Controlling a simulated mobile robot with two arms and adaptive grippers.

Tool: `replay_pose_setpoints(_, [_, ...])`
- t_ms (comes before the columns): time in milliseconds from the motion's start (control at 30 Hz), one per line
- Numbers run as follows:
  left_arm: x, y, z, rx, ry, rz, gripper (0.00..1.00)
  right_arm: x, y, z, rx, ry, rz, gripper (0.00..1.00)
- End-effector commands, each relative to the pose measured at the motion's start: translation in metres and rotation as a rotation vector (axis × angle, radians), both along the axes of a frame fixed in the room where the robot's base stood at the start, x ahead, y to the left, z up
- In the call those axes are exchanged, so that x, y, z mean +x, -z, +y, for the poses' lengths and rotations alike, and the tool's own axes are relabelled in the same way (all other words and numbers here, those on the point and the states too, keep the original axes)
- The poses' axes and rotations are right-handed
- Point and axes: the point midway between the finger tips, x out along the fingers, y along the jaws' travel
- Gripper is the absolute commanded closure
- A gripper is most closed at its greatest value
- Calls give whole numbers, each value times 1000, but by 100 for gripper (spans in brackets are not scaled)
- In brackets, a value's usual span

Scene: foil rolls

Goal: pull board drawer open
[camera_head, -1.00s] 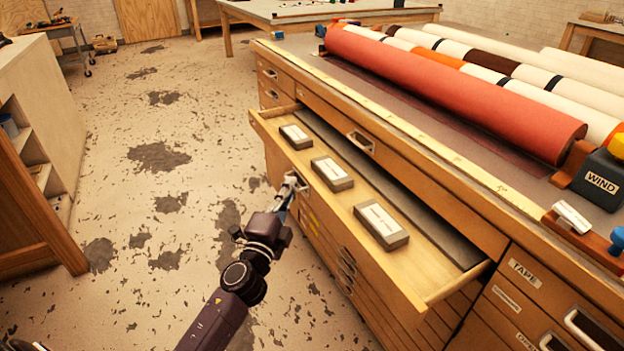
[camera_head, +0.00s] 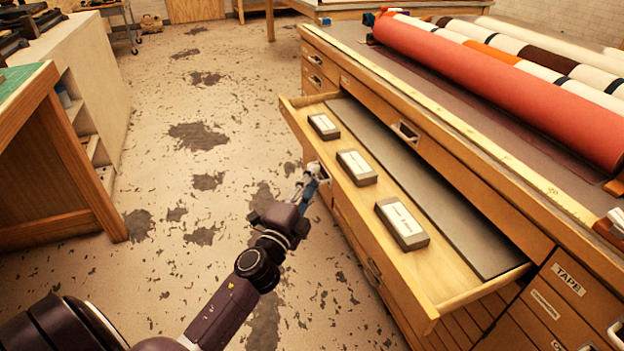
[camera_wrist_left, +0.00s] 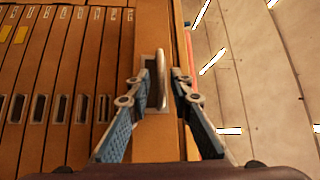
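The board drawer (camera_head: 452,282) of the wooden cabinet stands well out. It holds a wide grey board (camera_head: 440,190) and several small labelled grey boxes (camera_head: 402,224). My left gripper (camera_head: 318,172) is at the drawer's front face. My right gripper is in neither view.
Closed drawers lie below, and a TAPE drawer (camera_head: 568,280) is at the right. A red roll (camera_head: 500,85) and other rolls lie on the cabinet top. A wooden bench (camera_head: 62,170) stands at left; the floor (camera_head: 215,180) between is free.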

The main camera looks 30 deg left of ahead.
Motion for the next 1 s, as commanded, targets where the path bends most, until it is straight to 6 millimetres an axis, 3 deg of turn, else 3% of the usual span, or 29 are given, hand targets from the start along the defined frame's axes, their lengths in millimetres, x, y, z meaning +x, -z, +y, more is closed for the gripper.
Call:
replay_pose_setpoints(267, [0,-1,0,0,0,-1,76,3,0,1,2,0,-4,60])
replay_pose_setpoints(433, [-10,2,-2,-2,0,0,76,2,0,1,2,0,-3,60])
replay_pose_setpoints(1000, [-106,14,-13,-3,-3,1,76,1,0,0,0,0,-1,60])
